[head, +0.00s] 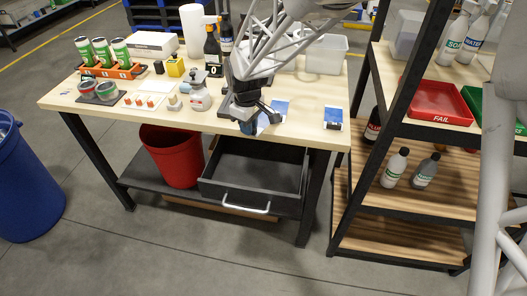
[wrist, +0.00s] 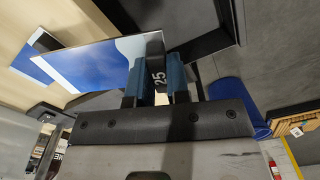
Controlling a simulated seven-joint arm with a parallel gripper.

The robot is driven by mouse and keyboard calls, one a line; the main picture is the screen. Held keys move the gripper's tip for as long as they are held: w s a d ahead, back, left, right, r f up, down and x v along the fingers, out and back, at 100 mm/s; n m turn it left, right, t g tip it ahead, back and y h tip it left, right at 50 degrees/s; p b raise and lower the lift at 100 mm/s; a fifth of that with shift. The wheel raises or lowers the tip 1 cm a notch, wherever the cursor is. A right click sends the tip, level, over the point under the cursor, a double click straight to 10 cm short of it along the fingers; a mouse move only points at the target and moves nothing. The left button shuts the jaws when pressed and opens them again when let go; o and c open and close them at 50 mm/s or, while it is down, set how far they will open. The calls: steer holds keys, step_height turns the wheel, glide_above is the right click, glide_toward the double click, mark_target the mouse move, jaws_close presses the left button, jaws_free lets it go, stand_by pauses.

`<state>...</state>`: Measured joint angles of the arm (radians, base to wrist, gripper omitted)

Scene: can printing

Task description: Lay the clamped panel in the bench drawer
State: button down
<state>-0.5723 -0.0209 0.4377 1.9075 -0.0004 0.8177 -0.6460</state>
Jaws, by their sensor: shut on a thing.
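The clamped panel (wrist: 88,62) is a flat blue and white plate in the wrist view. A dark clamp block marked 25 (wrist: 156,68) sits at its edge. My gripper (wrist: 158,80) is shut on this block between its blue fingers. In the head view my gripper (head: 248,127) is at the bench's front edge, with the panel (head: 264,121) just right of it. Whether the panel touches the bench top is unclear. The bench drawer (head: 262,208) is pulled open below, dark and apparently empty. Its dark wall shows in the wrist view (wrist: 222,42).
Similar blue and white panels lie on the bench (head: 60,101), one behind the held panel (head: 281,106) and one to the right (head: 333,113). A red bin (head: 172,160) stands left of the drawer.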

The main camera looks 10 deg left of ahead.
mark_target(254, 136)
steer(key=m, duration=0.1)
steer(key=f+m, duration=0.1)
steer(key=m, duration=0.2)
steer(key=shift+s+d+f, duration=0.2)
steer(key=shift+d+f, duration=0.05)
steer(key=shift+d, duration=0.05)
steer(key=m, duration=0.1)
steer(key=f+m, duration=0.1)
steer(key=m, duration=0.1)
steer(key=shift+s+d+f+m, duration=0.25)
steer(key=shift+d+m, duration=0.05)
steer(key=m, duration=0.1)
steer(key=f+m, duration=0.1)
steer(key=m, duration=0.2)
steer(key=shift+s+d+f, duration=0.3)
steer(key=shift+d+f, duration=0.05)
steer(key=shift+d, duration=0.05)
step_height(254, 136, down, 6)
steer(key=w+m, duration=0.1)
steer(key=m, duration=0.1)
steer(key=shift+w+d, duration=0.35)
steer(key=shift+w, duration=0.05)
steer(key=shift+f, duration=3.05)
